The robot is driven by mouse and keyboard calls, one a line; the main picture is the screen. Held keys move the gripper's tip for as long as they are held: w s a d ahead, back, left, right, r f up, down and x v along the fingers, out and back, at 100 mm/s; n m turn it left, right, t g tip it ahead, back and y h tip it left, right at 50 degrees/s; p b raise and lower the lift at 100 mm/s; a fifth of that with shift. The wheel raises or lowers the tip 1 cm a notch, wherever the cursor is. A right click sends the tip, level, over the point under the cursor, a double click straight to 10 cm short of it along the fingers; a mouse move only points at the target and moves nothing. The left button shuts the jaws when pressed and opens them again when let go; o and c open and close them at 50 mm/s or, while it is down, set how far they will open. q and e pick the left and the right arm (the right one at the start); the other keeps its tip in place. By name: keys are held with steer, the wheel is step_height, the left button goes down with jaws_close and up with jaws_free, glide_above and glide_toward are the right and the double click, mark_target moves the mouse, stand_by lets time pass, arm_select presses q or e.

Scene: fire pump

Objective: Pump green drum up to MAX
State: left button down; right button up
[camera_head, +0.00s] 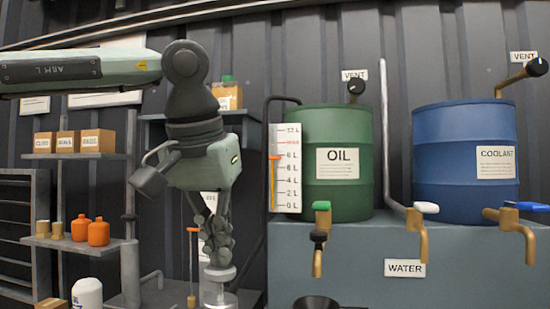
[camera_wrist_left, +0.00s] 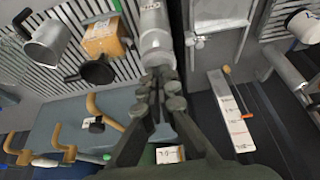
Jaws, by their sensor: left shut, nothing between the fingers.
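The green drum (camera_head: 345,195), labelled OIL, stands on a grey-blue bench in the head view. A white level scale (camera_head: 288,185) on its left side runs from 0 L to 12 L, with a red mark near the top. An orange pointer (camera_head: 273,180) beside the scale has its top near 8 L. My left gripper (camera_head: 218,255) points down, shut and empty, just over a pale grey cylinder (camera_head: 219,290). I cannot tell whether they touch. In the left wrist view the shut fingers (camera_wrist_left: 163,80) lie by the same cylinder (camera_wrist_left: 155,30).
A blue COOLANT drum (camera_head: 465,165) stands on the right. Shelves with boxes and orange bottles (camera_head: 98,234) are on the left. A black vessel (camera_head: 315,303) is at the bottom.

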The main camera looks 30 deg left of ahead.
arm_select(q)
steer(key=shift+r, duration=2.05)
steer(key=shift+f, duration=3.4)
steer(key=shift+r, duration=3.35)
steer(key=shift+f, duration=0.1)
steer(key=shift+f, duration=3.25)
steer(key=shift+r, duration=0.1)
